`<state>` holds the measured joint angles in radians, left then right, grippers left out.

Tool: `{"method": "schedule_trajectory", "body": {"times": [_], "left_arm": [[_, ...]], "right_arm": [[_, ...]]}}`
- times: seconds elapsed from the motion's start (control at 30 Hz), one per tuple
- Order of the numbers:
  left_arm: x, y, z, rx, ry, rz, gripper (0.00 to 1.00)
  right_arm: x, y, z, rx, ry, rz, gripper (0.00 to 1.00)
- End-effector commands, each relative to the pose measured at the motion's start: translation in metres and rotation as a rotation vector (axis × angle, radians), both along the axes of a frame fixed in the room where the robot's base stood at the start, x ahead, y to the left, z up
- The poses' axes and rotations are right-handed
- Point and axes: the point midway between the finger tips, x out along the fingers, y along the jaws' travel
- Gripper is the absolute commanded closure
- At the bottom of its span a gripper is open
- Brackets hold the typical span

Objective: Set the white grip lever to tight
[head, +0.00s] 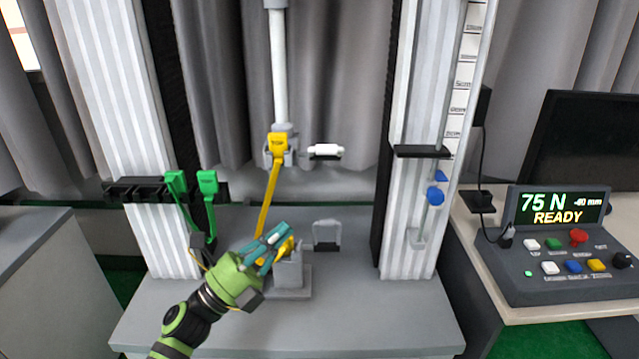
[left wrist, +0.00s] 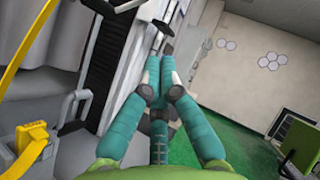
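A short white cylinder that looks like the white grip lever (head: 326,149) sticks out sideways at the right of the upper grip (head: 291,157), over a dark bracket. I cannot read its setting. My left gripper (head: 281,239) is low in front of the column, beside the lower grip (head: 288,272), and below and left of the white lever, well apart from it. In the left wrist view its teal fingers (left wrist: 160,62) lie close together with nothing clearly held. How far they are open is unclear. My right gripper is not in view.
A grey bracket (head: 326,235) stands right of the lower grip. The control panel (head: 558,245) reads 75 N, READY.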

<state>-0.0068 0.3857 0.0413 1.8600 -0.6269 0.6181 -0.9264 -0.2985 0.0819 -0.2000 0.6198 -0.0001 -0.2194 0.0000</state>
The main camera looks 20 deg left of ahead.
Motion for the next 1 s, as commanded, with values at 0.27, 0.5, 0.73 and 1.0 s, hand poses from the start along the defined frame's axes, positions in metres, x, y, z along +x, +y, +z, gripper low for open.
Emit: {"method": "schedule_trajectory", "body": {"times": [0.27,0.5,0.73,1.0], "left_arm": [[0.001,0.0,0.002,-0.001,-0.001,0.0,1.0],[0.018,-0.014,0.019,-0.002,-0.004,-0.001,1.0],[0.051,-0.042,0.045,-0.003,-0.003,-0.001,1.0],[0.082,-0.05,0.073,0.0,-0.002,0.001,1.0]], "right_arm": [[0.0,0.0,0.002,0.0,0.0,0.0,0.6],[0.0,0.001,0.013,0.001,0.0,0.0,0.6],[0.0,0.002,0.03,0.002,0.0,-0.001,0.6],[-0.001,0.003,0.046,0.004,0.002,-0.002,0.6]]}}
